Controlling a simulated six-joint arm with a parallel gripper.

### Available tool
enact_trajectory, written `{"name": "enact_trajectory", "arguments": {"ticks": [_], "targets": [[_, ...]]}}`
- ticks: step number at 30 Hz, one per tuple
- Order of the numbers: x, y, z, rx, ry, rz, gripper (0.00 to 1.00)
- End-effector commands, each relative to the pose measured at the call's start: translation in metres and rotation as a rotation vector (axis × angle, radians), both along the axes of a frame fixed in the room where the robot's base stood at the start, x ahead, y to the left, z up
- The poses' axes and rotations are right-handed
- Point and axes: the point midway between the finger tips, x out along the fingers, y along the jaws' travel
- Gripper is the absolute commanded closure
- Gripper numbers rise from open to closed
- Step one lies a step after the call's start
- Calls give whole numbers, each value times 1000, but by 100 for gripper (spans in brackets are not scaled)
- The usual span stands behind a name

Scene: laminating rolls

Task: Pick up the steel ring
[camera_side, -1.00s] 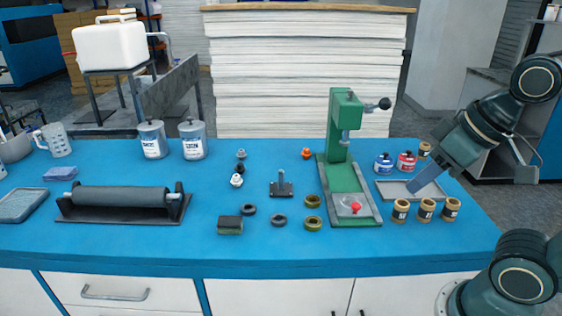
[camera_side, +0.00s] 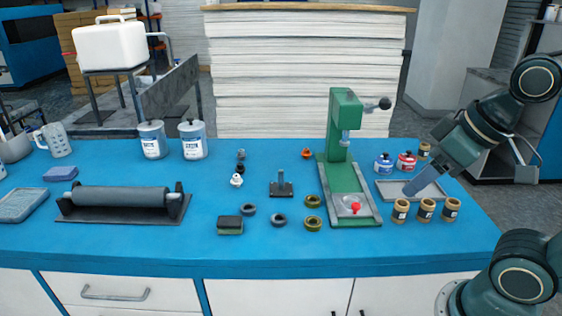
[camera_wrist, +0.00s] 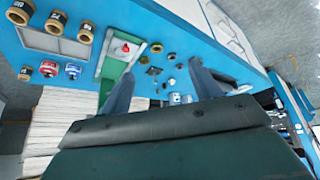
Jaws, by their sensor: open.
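Two small grey rings lie flat on the blue bench in the side view, one (camera_side: 249,210) by the dark-topped block and one (camera_side: 280,220) nearer the front edge. Which of them is the steel ring I cannot tell for sure. Two olive-gold rings (camera_side: 313,223) lie to their right, one behind the other. My gripper (camera_side: 408,193) is at the right of the bench, over the grey tray, well away from the rings. In the wrist view its two fingers (camera_wrist: 161,70) are apart with nothing held between them; the rings there are small and hard to tell apart.
A green press (camera_side: 340,130) with a red knob stands between my gripper and the rings. Several small jars (camera_side: 426,210) surround the tray (camera_side: 385,190). A stand with a post (camera_side: 281,190) and a block (camera_side: 230,225) flank the grey rings. A roller (camera_side: 120,197) lies left.

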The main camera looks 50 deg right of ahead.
Motion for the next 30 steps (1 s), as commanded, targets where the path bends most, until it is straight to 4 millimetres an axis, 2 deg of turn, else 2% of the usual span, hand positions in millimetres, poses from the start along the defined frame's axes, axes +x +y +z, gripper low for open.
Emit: {"name": "enact_trajectory", "arguments": {"ticks": [5,11,21,30], "targets": [[7,1,4,-5,7,20,38],[31,6,15,-20,27,91,38],[101,14,31,-54,71,287,38],[167,18,29,-73,101,467,38]]}}
